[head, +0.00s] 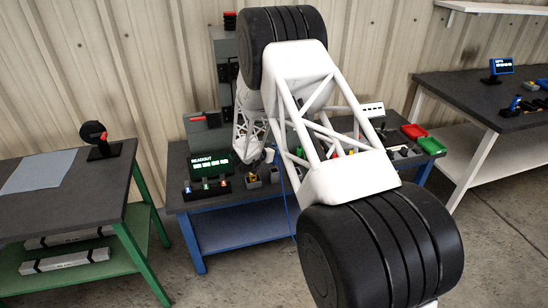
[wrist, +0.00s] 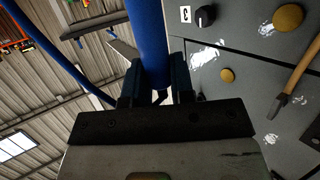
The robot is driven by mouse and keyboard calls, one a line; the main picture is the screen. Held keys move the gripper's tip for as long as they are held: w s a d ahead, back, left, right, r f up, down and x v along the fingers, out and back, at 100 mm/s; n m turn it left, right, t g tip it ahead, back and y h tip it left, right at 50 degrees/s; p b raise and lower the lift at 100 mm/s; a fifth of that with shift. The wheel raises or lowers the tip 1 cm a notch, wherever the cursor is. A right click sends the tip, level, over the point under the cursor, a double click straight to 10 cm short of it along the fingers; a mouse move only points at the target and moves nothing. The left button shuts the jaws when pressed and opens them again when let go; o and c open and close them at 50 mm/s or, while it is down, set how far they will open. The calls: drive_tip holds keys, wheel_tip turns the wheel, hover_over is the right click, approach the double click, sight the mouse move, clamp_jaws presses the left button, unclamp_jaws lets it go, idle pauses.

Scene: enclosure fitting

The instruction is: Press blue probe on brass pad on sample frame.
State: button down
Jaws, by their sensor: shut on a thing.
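In the wrist view my gripper (wrist: 156,88) has its two dark fingers shut on a thick blue rod, the blue probe (wrist: 148,40), which runs up out of the picture. Its tip is not visible. To the right is a grey panel (wrist: 255,110) with a larger round brass-coloured disc (wrist: 288,17) and a smaller one (wrist: 227,75). I cannot tell which of them is the brass pad, or whether this panel is the sample frame. The probe appears apart from both discs. In the head view my arm hides most of the work area, and the probe's grip is unclear.
A black knob (wrist: 205,15) beside a label and a wooden-handled tool (wrist: 300,72) show on the panel side. In the head view, a readout screen (head: 209,164) stands on the blue-legged bench (head: 240,226). Red (head: 413,131) and green (head: 432,146) trays sit at its right end.

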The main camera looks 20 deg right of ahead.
drive_tip(key=shift+r, duration=1.25)
drive_tip(key=shift+a, duration=0.1)
